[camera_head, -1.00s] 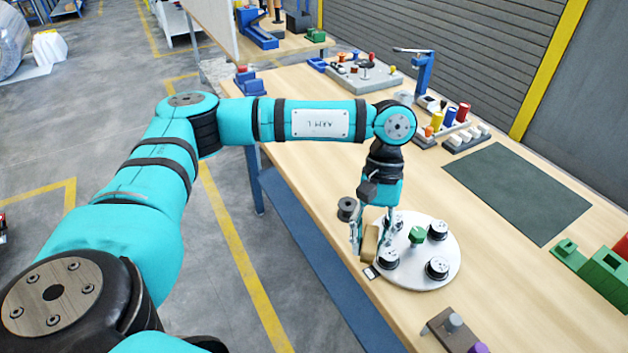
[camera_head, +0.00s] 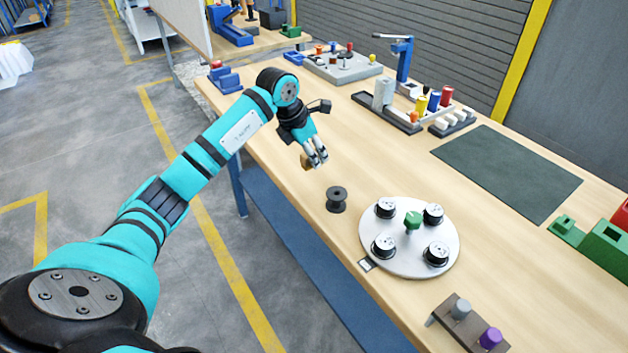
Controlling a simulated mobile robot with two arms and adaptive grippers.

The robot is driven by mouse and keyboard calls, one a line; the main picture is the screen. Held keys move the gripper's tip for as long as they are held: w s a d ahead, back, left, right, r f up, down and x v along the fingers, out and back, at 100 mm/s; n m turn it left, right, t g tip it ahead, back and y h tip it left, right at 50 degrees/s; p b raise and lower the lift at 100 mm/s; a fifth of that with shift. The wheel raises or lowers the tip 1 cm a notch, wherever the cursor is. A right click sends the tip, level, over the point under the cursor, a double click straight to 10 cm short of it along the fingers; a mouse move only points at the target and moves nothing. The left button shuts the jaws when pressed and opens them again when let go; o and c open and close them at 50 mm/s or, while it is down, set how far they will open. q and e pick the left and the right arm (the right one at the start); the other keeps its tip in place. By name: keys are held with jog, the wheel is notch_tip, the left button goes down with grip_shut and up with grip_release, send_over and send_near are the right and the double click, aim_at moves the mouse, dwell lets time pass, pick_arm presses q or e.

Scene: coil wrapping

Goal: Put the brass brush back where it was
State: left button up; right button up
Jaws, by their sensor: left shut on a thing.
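My left gripper (camera_head: 317,158) is shut on the brass brush (camera_head: 306,162), a small tan-brown block mostly hidden by the fingers. It is over the wooden workbench (camera_head: 350,140), near its left edge. I cannot tell whether the brush touches the bench top. A dark spool (camera_head: 337,200) stands on the bench, nearer to me than the gripper. The round white turntable (camera_head: 400,262) with several black-and-white spools and a green knob (camera_head: 413,221) lies further right and nearer. My right gripper is not in view.
A grey rack with coloured cylinders (camera_head: 421,104) and a blue stand (camera_head: 403,58) are at the back. A dark green mat (camera_head: 505,170) lies to the right. A brown holder with grey and purple pegs (camera_head: 467,322) is at the front. The bench around the gripper is clear.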

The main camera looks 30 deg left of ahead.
aim_at(319, 184)
pick_arm(q)
notch_tip(319, 184, down, 4)
notch_tip(319, 184, down, 2)
jog(key=shift+f+p, duration=0.15)
jog(key=shift+p, duration=0.4)
jog(key=shift+f, duration=0.3)
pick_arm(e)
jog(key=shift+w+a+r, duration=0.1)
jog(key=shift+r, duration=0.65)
pick_arm(q)
jog(key=shift+f, duration=0.1)
jog(key=shift+f, duration=0.15)
jog(key=o, duration=1)
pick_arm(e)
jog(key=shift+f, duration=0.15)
